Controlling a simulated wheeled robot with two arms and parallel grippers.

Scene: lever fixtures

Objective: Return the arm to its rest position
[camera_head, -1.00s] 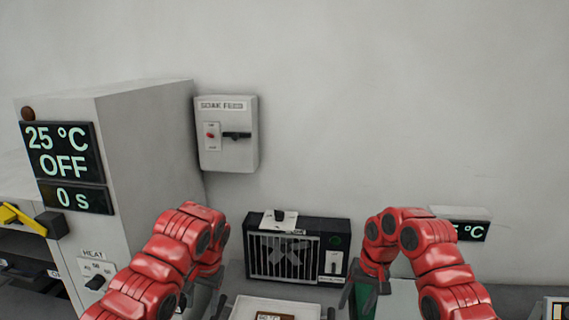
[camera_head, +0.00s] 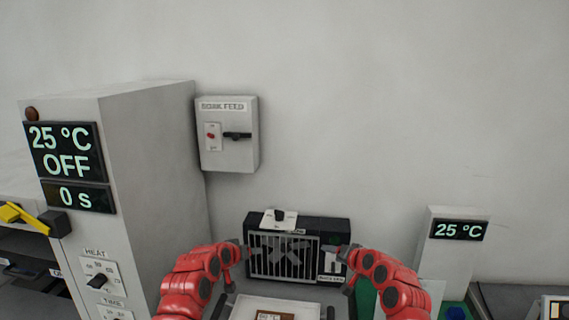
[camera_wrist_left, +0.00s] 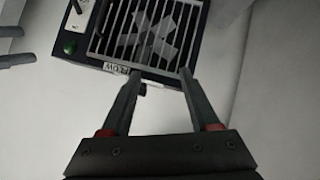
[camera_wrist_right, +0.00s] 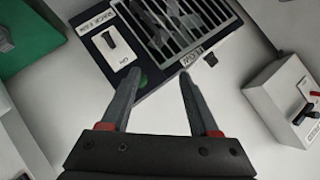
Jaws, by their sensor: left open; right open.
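My right arm (camera_head: 385,280) is folded low in the head view. Its gripper (camera_head: 340,250) points toward the right side of the black fan box (camera_head: 282,227). In the right wrist view the right gripper's fingers (camera_wrist_right: 160,76) are apart with nothing between them. My left arm (camera_head: 195,280) is bent low on the other side, its gripper (camera_head: 240,248) near the fan box's left side. In the left wrist view the left gripper's fingers (camera_wrist_left: 157,75) are apart and empty. The fan grille (camera_wrist_left: 150,30) shows beyond them. Contact with the box cannot be told from the head view.
A large cabinet (camera_head: 150,170) with a 25 °C OFF display (camera_head: 67,152) stands left. A SOAK FEED switch box (camera_head: 227,135) hangs on the wall. A white tray (camera_head: 245,303) lies in front. A smaller unit (camera_head: 455,265) with a 25 °C display stands right. The wall space above is clear.

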